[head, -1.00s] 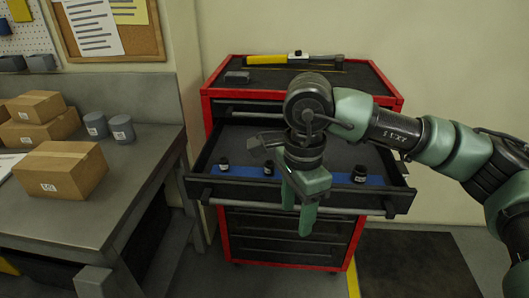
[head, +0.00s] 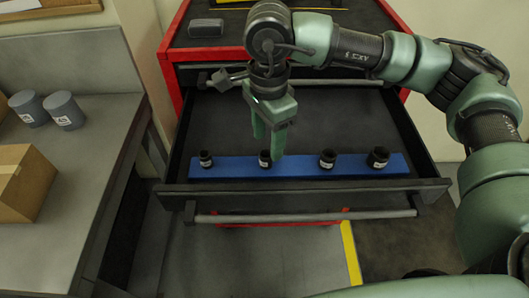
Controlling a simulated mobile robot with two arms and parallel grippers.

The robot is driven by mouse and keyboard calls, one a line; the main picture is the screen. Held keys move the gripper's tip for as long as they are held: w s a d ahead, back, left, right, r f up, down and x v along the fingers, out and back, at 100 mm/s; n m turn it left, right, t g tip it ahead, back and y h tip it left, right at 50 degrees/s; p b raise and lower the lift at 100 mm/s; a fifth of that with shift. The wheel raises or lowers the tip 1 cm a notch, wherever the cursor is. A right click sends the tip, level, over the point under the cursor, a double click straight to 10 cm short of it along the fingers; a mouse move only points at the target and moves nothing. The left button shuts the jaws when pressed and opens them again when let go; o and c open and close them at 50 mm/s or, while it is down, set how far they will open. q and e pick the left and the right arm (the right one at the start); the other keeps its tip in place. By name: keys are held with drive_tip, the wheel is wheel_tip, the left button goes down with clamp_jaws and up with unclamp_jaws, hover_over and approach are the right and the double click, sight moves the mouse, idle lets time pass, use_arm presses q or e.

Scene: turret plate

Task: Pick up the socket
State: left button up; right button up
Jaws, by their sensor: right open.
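Several small black sockets with pale labels stand upright in a row on a blue strip (head: 232,167) inside the open drawer. They are the far-left socket (head: 206,159), a second socket (head: 265,159), a third socket (head: 327,159) and the largest, far-right socket (head: 378,158). My right gripper (head: 268,146) is open and empty, pointing down over the drawer. Its green fingers appear just above and behind the second socket, one fingertip partly overlapping its right side in the picture. I cannot tell whether they touch. My left gripper is out of view.
The open drawer (head: 315,194) has a raised front edge and a handle bar; its dark floor behind the strip is clear. A red tool cabinet (head: 173,90) carries a small dark block (head: 206,28) on top. A grey workbench (head: 85,150) with cans and a box stands left.

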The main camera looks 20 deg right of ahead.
sight(268, 152)
wheel_tip(268, 152, down, 4)
drive_tip(key=shift+f+p, duration=0.25)
drive_tip(key=shift+p, duration=0.85)
drive_tip(key=shift+f, duration=0.25)
clamp_jaws()
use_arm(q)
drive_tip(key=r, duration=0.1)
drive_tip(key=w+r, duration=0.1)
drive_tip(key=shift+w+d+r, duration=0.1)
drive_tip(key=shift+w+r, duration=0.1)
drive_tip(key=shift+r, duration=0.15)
use_arm(e)
drive_tip(key=shift+r, duration=0.2)
